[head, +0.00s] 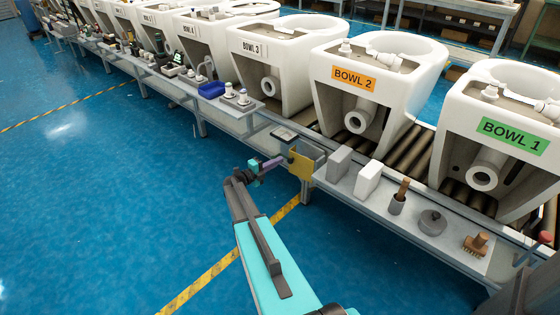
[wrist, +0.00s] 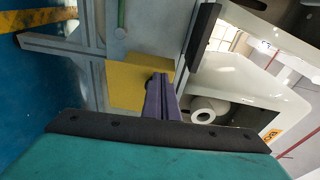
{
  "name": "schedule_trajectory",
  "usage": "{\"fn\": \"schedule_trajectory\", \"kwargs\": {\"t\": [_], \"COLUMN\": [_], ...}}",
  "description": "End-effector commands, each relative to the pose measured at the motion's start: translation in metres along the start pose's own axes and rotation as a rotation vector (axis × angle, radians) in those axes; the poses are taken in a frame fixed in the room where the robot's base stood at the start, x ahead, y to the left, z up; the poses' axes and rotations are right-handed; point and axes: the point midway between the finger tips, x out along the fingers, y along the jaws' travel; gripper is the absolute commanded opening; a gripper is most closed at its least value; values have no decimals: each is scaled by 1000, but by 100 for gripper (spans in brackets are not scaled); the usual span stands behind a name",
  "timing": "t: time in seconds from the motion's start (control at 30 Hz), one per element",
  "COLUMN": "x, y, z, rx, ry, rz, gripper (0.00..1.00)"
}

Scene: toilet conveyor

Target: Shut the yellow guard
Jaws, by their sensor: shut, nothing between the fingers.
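The yellow guard (head: 303,165) is a small upright yellow plate at the front edge of the conveyor line, between the two bench sections. In the wrist view the yellow guard (wrist: 125,87) fills the middle, with a dark round part at the tip of my fingers. My gripper (head: 284,160) comes from the left, its purple fingers shut and empty, close to the guard's left side. In the wrist view my gripper (wrist: 158,82) overlaps the guard's right part; I cannot tell whether it touches. The guard's hinge and how far it stands open are unclear.
White bowls stand on the roller conveyor; BOWL 2 (head: 370,85) is behind the guard. The bench to the right holds two blocks (head: 352,171), a brush holder (head: 397,205) and a grey disc (head: 433,222). A blue bin (head: 211,90) is on the left bench. Blue floor is clear left.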

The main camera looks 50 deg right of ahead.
Motion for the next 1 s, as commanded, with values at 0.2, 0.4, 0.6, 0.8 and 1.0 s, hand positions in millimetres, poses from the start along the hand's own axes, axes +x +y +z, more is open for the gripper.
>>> {"fn": "schedule_trajectory", "kwargs": {"t": [0.2, 0.4, 0.6, 0.8, 1.0], "x": [-7, -16, -27, -35, -40], "y": [-1, -2, -4, 0, -1], "z": [16, 34, 56, 72, 81], "rx": [1, 1, 1, 1, 1], "ry": [1, -1, 0, 1, 0], "rz": [0, -1, -1, 0, -1], "gripper": [0, 0, 0, 0, 0]}}
